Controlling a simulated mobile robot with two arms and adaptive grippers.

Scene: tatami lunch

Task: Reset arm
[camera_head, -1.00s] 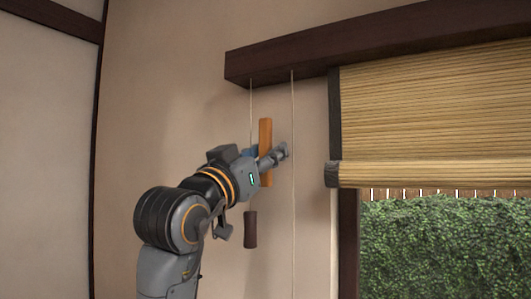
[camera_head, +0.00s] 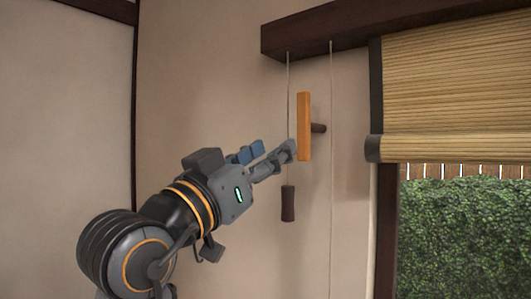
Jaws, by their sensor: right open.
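My right gripper (camera_head: 272,154) is in the middle of the view, its arm coming up from the lower left. Its fingers are apart and empty, pointing right at the wall. An upright orange wooden block (camera_head: 304,126) with a dark peg (camera_head: 319,128) on its right side is at the wall. The fingertips are just left of the block's lower half; I cannot tell whether they touch it. My left gripper is not in view.
A thin cord (camera_head: 288,85) with a dark toggle (camera_head: 288,204) hangs close to the fingers. A second cord (camera_head: 331,200) hangs farther right. Both come from a dark beam (camera_head: 300,38). A partly raised bamboo blind (camera_head: 455,95) covers the upper window. The wall at left is clear.

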